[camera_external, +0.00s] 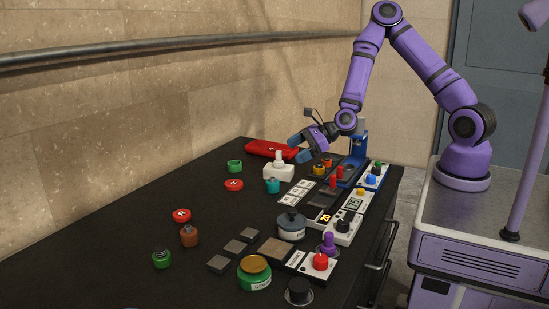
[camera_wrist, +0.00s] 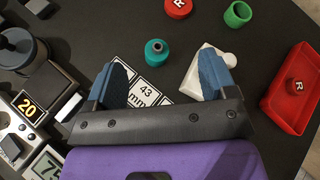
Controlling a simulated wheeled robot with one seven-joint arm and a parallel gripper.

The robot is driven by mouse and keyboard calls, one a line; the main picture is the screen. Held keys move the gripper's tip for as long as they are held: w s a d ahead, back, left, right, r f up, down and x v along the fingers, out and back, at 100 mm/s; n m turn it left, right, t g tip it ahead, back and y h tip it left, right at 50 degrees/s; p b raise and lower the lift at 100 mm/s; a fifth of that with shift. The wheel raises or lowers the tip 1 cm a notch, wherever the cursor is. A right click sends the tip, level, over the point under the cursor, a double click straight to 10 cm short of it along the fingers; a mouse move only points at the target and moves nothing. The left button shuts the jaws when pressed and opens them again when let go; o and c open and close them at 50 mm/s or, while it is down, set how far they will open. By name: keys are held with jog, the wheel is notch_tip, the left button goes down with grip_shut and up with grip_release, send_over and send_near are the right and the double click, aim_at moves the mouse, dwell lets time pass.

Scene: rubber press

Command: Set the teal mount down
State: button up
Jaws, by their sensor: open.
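The teal mount (camera_external: 272,186) is a small cylinder standing on the black table, left of a white block with a knob. In the wrist view the teal mount (camera_wrist: 157,53) shows with a dark top, just beyond the fingertips and between their lines. My gripper (camera_external: 299,149) is up above the table, behind and to the right of the mount in the outside view. In the wrist view my gripper (camera_wrist: 163,70) has its two blue fingers wide apart with nothing held between them. The mount is apart from both fingers.
The white block (camera_external: 279,171) is partly behind the right finger in the wrist view. Number cards (camera_wrist: 146,93) lie below the gripper. A red tray (camera_external: 270,149), red discs, a green ring (camera_external: 235,166) and a press with controls stand around. The table's left part is mostly clear.

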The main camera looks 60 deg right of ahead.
jog(key=w+m+t, duration=0.1)
jog(key=m, duration=0.3)
send_near(275, 180)
jog(key=x, duration=0.4)
jog(key=shift+w+d+f, duration=0.2)
jog(key=shift+w+f, duration=0.05)
jog(key=shift+f, duration=0.2)
jog(key=shift+x, duration=3.35)
jog(key=shift+r, duration=0.15)
jog(key=c, duration=1.2)
jog(key=shift+o, duration=0.2)
